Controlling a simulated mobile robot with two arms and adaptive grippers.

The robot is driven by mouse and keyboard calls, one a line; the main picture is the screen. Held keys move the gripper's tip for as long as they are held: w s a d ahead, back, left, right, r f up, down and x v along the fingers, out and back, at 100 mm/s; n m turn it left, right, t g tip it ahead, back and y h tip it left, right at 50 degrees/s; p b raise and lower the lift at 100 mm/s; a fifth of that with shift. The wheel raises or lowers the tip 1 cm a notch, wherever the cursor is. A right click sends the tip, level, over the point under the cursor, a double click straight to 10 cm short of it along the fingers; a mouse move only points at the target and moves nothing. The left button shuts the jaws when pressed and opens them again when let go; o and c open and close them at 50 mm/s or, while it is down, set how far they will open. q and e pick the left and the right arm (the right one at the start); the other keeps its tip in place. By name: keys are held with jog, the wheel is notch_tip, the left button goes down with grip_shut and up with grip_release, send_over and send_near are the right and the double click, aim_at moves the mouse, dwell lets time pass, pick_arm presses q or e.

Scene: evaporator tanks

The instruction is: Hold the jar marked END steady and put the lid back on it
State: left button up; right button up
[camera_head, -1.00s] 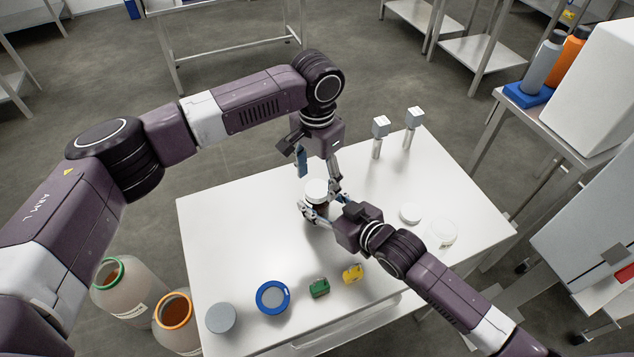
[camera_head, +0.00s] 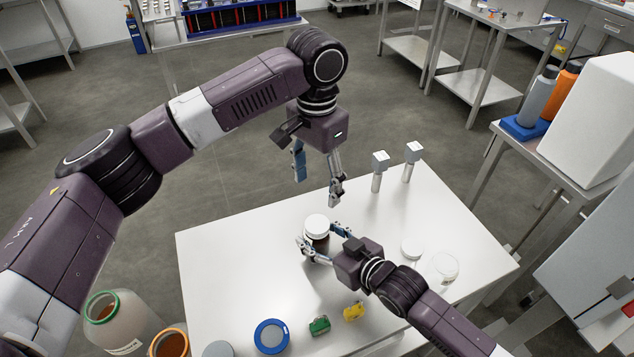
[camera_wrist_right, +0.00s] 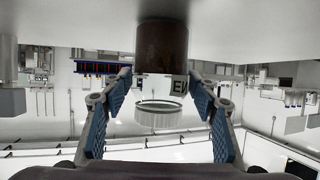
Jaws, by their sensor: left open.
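The jar marked END (camera_head: 320,243) stands upright near the middle of the white table, with brown contents. In the upside-down right wrist view the jar (camera_wrist_right: 162,48) shows part of its label, the letters "E" and part of an "N". A white lid (camera_head: 316,223) sits on the jar's top; the lid also shows in the wrist view (camera_wrist_right: 158,117). I cannot tell if it is fully seated. My right gripper (camera_head: 322,240) has its fingers on both sides of the jar, closed in at its sides. My left gripper (camera_head: 318,185) is open and empty, above and behind the lid.
A white disc (camera_head: 412,248) and a clear dish (camera_head: 445,267) lie right of the jar. Two white-topped posts (camera_head: 379,170) stand at the back right.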

jog(key=shift+o, duration=1.2)
jog(key=v, duration=1.2)
jog(key=shift+f, duration=0.1)
